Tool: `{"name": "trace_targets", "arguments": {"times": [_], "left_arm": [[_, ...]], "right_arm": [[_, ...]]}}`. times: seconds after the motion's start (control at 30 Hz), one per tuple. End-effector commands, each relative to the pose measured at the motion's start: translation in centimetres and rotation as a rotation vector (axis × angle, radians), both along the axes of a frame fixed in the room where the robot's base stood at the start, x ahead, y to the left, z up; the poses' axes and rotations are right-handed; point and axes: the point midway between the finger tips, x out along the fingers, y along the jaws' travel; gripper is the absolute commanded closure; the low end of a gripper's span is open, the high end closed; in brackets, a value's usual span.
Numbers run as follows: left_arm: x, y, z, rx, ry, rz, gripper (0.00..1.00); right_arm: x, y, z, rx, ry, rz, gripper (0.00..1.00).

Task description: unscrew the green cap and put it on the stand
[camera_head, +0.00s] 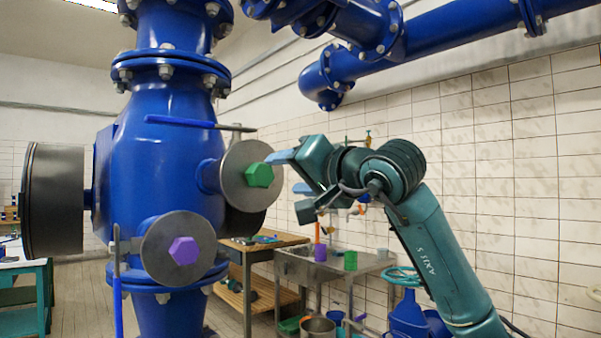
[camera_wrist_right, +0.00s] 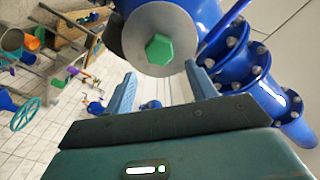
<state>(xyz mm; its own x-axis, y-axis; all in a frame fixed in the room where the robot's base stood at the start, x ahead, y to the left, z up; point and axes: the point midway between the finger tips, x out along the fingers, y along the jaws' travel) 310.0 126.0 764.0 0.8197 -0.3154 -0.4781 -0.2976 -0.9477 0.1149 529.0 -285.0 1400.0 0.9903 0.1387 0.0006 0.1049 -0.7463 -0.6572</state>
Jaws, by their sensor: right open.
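The green hexagonal cap (camera_head: 259,175) sits in the middle of a grey round flange (camera_head: 237,160) on the blue pipe body. It also shows in the right wrist view (camera_wrist_right: 159,49), near the top centre. My right gripper (camera_head: 291,172) is open and empty just to the right of the cap. In the right wrist view its two light-blue fingers (camera_wrist_right: 160,75) stand apart below the cap, which appears clear of them. A green cup-like holder (camera_head: 350,261) and a purple one (camera_head: 320,252) stand on a grey metal table; I cannot tell if either is the stand. My left gripper is out of view.
A purple hexagonal cap (camera_head: 184,250) sits on a lower flange. A blue lever (camera_head: 180,122) crosses above the green cap, and another (camera_head: 118,300) hangs at lower left. A wooden workbench (camera_head: 262,242) and the metal sink table (camera_head: 300,267) stand behind, below the right arm.

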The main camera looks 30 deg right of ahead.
Motion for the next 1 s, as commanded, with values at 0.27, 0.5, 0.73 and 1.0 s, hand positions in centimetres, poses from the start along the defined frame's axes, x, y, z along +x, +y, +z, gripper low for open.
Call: {"name": "trace_targets", "arguments": {"times": [0.27, 0.5, 0.73, 1.0], "left_arm": [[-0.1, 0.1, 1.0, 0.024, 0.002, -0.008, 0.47], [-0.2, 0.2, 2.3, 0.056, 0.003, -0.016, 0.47], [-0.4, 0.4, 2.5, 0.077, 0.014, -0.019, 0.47], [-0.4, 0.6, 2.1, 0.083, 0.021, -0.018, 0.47]], "right_arm": [[4.1, 0.6, 0.2, 0.002, 0.004, 0.002, 0.44], [7.4, 1.0, 0.3, 0.000, 0.003, -0.001, 0.44], [9.3, 1.3, 0.1, 0.000, 0.001, 0.000, 0.44], [9.7, 1.3, 0.0, 0.001, -0.002, -0.002, 0.44]]}}
